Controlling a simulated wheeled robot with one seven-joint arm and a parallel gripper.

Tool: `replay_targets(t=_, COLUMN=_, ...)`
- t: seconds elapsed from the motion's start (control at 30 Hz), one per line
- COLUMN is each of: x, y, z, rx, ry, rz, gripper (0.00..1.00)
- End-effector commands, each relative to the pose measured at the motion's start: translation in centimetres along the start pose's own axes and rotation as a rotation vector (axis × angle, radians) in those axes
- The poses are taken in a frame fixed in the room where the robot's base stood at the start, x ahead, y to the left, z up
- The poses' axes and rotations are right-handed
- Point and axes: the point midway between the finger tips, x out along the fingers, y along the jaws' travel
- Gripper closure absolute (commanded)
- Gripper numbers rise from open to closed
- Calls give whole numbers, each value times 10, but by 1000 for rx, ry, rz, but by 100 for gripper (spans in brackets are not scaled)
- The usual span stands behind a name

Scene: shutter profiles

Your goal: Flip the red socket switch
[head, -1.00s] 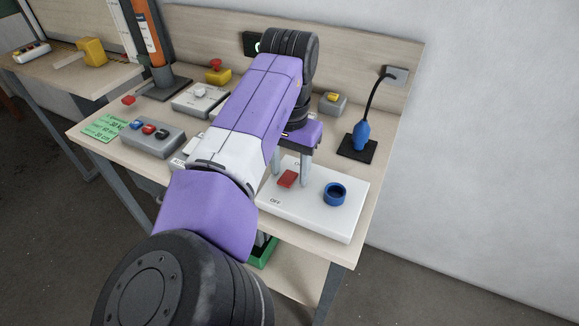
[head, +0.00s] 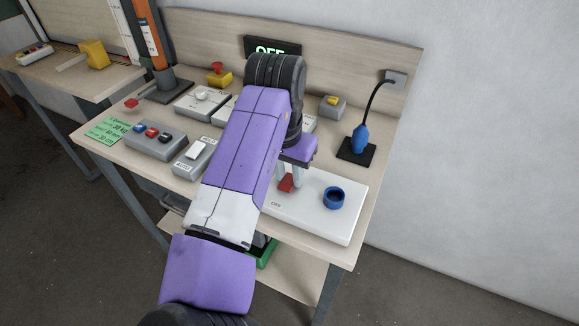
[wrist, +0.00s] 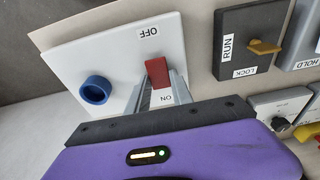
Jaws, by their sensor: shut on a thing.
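The red socket switch (head: 286,184) sits on a white panel (head: 320,222) at the right front of the bench, beside a blue round socket (head: 334,197). In the wrist view the red switch (wrist: 157,72) lies between the OFF label (wrist: 149,32) and the ON label (wrist: 165,97). My gripper (head: 290,180) is over the panel with its fingers close around the switch, partly hidden by my arm. In the wrist view the fingers (wrist: 160,88) are shut on the red switch. The display (head: 272,47) at the back reads OFF, partly covered by my arm.
A blue plug (head: 360,138) on a black cable stands on a dark pad to the right. A RUN/LOCK box (wrist: 248,42) with a yellow lever is close by in the wrist view. A box with several buttons (head: 154,140) is at left.

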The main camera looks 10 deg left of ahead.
Motion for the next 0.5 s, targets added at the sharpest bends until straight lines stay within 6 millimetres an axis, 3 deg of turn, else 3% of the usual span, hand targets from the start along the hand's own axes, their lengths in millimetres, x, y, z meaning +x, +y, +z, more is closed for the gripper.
replay_targets(t=0.23, x=1, y=2, z=4, rx=0, ry=150, rz=6, gripper=100)
replay_targets(t=0.5, x=0, y=1, z=6, rx=1, ry=200, rz=1, gripper=100)
